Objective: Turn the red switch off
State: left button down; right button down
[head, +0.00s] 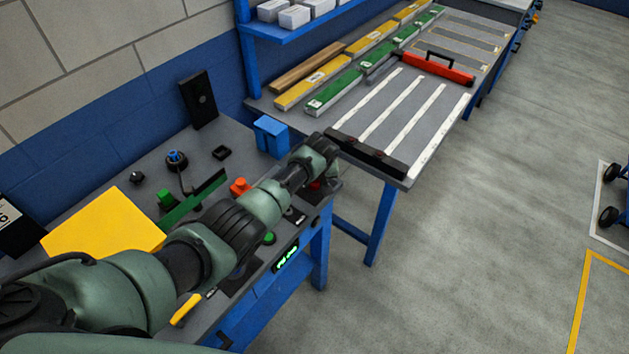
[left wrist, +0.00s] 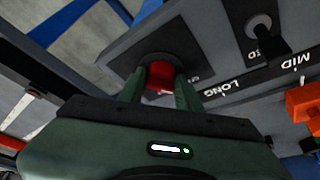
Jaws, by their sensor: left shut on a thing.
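The red switch (left wrist: 159,76) is a round red knob set in a dark panel plate in the left wrist view. My left gripper (left wrist: 161,84) has its two green fingers on either side of the knob and is shut on it. In the head view my left arm reaches across the bench, and its gripper (head: 317,172) is at the bench's right end. A small red bit of the switch (head: 316,185) shows under the gripper there; the rest is hidden. Whether the switch is on or off cannot be told. My right gripper is not in view.
A black knob (left wrist: 261,27) on a dark plate sits beside the switch, near labels reading LONG and MID. An orange part (left wrist: 303,103) is at right. On the bench are a yellow panel (head: 104,222), blue box (head: 271,136) and green button (head: 269,238). Floor at right is open.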

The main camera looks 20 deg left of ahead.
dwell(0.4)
pick_arm(q)
jog(key=c, duration=1)
grip_release()
jog(key=shift+d+r, duration=0.1)
jog(key=shift+r, duration=0.2)
jog(key=v, duration=0.7)
jog(key=shift+p, duration=0.4)
jog(key=shift+s, duration=0.1)
